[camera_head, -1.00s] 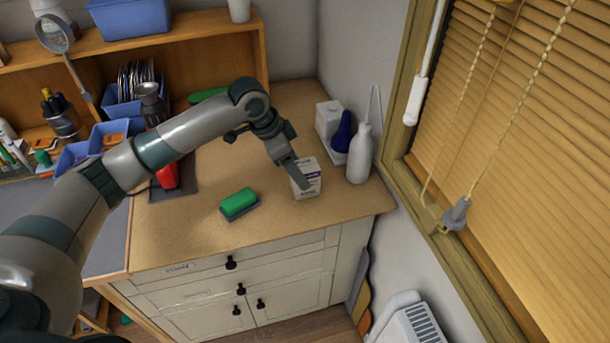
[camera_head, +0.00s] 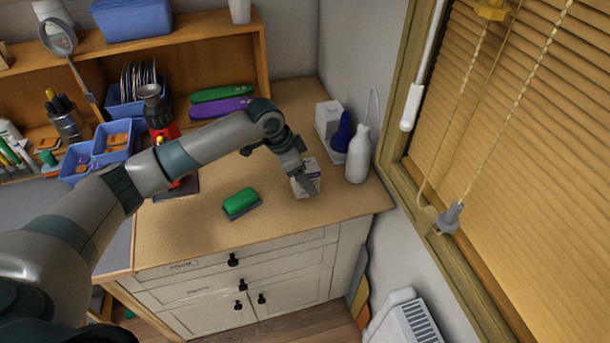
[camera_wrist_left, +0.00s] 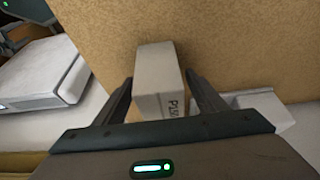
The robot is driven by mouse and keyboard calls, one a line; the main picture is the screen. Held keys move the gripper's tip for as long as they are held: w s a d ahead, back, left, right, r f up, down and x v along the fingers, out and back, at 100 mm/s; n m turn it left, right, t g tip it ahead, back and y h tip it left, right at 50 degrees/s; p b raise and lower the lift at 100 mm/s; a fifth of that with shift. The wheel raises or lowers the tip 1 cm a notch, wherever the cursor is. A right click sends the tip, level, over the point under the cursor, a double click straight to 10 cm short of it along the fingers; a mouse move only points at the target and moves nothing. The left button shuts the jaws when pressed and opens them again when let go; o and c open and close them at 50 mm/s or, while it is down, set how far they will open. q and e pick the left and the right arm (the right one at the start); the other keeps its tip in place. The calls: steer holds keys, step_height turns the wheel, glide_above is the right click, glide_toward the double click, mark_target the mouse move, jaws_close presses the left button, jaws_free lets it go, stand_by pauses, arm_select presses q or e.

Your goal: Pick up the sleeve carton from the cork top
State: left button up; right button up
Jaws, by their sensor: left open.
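The sleeve carton (camera_head: 311,170) is a small white box with dark print, standing on the cork top (camera_head: 275,226) near its right end. My left gripper (camera_head: 306,187) is over the carton in the head view and hides part of it. In the left wrist view, the carton (camera_wrist_left: 157,82) sits between the two fingers of the open left gripper (camera_wrist_left: 162,92). A gap shows on at least the right side; whether the left finger touches it I cannot tell. My right gripper is not in view.
A white bottle (camera_head: 358,156), a dark blue bottle (camera_head: 341,134) and a white box (camera_head: 327,118) stand behind the carton, near the wall. A green block-like brush (camera_head: 240,201) lies left of it. The front cork between them is clear.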

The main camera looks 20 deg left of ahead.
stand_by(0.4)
arm_select(q)
steer(key=c, duration=1.2)
steer(key=shift+r, duration=0.1)
steer(key=shift+r+b, duration=0.45)
steer(key=r, duration=0.1)
steer(key=r+b, duration=0.1)
steer(key=r, duration=0.1)
steer(key=shift+s+d+r+b, duration=0.1)
steer(key=shift+s+d+b, duration=0.15)
steer(key=shift+s+b, duration=0.1)
steer(key=shift+s+d+r+b, duration=0.5)
steer(key=shift+s+d+r, duration=0.6)
steer(key=shift+s, duration=0.4)
steer(key=shift+s+d+r+b, duration=0.55)
steer(key=shift+s+d+r, duration=0.3)
steer(key=shift+s+r, duration=0.5)
steer(key=shift+s+d+r+b, duration=0.5)
steer(key=shift+s+d+r, duration=0.5)
steer(key=shift+s, duration=0.7)
steer(key=shift+f, duration=0.1)
